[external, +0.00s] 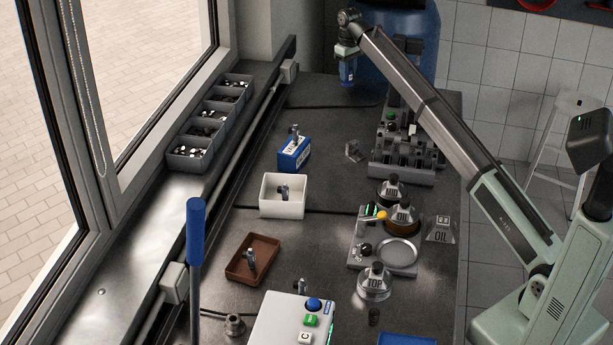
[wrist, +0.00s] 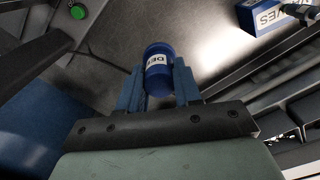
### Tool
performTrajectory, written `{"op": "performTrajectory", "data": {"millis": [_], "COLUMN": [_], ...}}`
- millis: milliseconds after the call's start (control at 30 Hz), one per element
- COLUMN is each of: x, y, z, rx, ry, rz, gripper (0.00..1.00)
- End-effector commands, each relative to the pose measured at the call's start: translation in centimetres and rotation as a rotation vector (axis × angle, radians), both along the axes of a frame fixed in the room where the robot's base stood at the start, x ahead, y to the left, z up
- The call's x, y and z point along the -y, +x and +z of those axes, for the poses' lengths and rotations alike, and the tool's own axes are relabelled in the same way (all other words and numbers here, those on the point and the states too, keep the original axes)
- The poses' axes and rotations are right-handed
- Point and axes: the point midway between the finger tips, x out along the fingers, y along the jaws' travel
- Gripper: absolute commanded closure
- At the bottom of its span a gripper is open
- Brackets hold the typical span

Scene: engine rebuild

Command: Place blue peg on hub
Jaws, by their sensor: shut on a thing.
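The blue peg (wrist: 158,66) is a blue cylinder with a white label and shows between the two blue fingers of my gripper (wrist: 159,80) in the wrist view. My gripper is shut on it. In the external view my gripper (external: 347,76) hangs above the far end of the bench, beside the large blue drum, and the peg cannot be told apart from the blue fingers there. I cannot tell which part is the hub. A round plate on a grey fixture (external: 398,251) and a small grey ringed part (external: 234,325) are on the bench.
A blue box (external: 294,155) with a metal part on top, a white bin (external: 284,208) and a brown tray (external: 241,270) line the left of the bench. The engine block (external: 402,160), labelled pots (external: 374,282) and a blue drum (external: 420,50) are right.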

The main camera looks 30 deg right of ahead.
Motion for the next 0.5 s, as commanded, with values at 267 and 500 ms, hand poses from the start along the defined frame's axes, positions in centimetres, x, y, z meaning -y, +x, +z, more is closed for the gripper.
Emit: {"op": "performTrajectory", "data": {"millis": [267, 500], "x": [-6.4, -15.2], "y": [-1.1, -3.3], "z": [-0.3, -0.3], "rx": [0.000, 0.000], "ry": [0.001, 0.001], "rz": [0.101, 0.245], "gripper": [1.00, 1.00]}}
